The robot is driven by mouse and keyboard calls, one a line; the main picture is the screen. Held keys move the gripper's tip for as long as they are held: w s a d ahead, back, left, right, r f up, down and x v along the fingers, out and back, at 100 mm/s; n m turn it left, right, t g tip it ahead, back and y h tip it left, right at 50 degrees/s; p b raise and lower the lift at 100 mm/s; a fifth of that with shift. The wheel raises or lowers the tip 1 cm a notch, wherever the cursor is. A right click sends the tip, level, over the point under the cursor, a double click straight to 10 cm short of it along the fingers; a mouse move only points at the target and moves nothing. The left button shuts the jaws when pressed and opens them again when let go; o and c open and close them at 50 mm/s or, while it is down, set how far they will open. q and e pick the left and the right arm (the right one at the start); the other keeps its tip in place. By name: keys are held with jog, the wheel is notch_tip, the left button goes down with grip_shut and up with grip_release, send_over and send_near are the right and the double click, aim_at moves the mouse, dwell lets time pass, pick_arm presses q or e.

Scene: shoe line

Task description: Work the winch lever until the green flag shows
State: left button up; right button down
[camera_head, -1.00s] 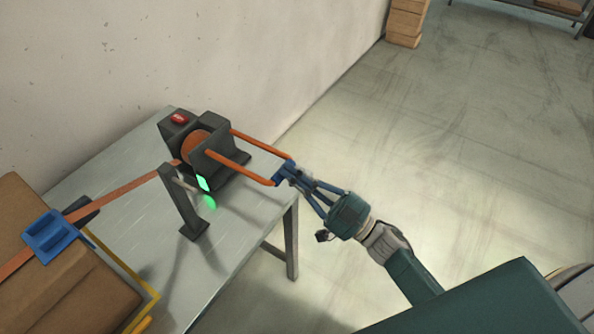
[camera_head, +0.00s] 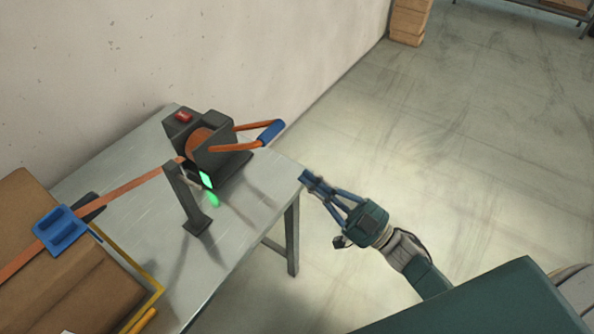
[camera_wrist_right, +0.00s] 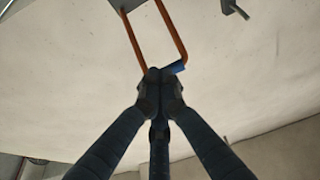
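The dark winch (camera_head: 215,150) sits at the back of the grey table. Its orange lever (camera_head: 238,127) points right and ends in a blue grip (camera_head: 271,132). A bright green flag (camera_head: 206,180) shows at the winch's front, with a green glow on the tabletop below it. My right gripper (camera_head: 308,180) is in the air off the table's right edge, apart from the lever. Its fingertips (camera_wrist_right: 160,88) are together with nothing held. In the wrist view the blue grip (camera_wrist_right: 173,69) is beyond the tips. My left gripper is out of view.
An orange strap (camera_head: 135,186) runs from the winch past a dark post (camera_head: 187,200) to a blue buckle (camera_head: 61,231) on a brown box (camera_head: 85,285). A wall stands behind the table (camera_head: 245,225).

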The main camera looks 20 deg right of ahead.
jog(key=shift+s+d+f+b, duration=0.35)
jog(key=shift+s+d+f, duration=0.65)
jog(key=shift+s+f, duration=0.15)
jog(key=shift+r, duration=0.1)
dwell(0.7)
jog(key=w+d+f+m+h, duration=0.15)
jog(key=f+h, duration=0.25)
jog(key=f, duration=0.4)
jog(key=d+f+m+h, duration=0.3)
jog(key=f, duration=0.5)
jog(key=s+d+f+m+g+h, duration=0.1)
jog(key=s+f+g+h, duration=0.15)
jog(key=f, duration=0.65)
jog(key=s+d+f+m+g+h, duration=0.15)
jog(key=s+f, duration=0.25)
jog(key=f, duration=0.5)
jog(key=s+f+g+h, duration=0.2)
jog(key=s+f+g, duration=0.4)
jog(key=s+f, duration=0.75)
jog(key=s+a+f+g, duration=0.1)
jog(key=s+f+g, duration=0.1)
jog(key=s, duration=0.4)
jog(key=s+a+f+n+g, duration=0.1)
jog(key=s+f+g, duration=0.1)
jog(key=s+f, duration=0.2)
jog(key=s+a+f+g, duration=0.2)
jog(key=s+f, duration=0.1)
jog(key=s, duration=0.7)
jog(key=shift+f+n+h, duration=0.3)
jog(key=shift+n, duration=0.1)
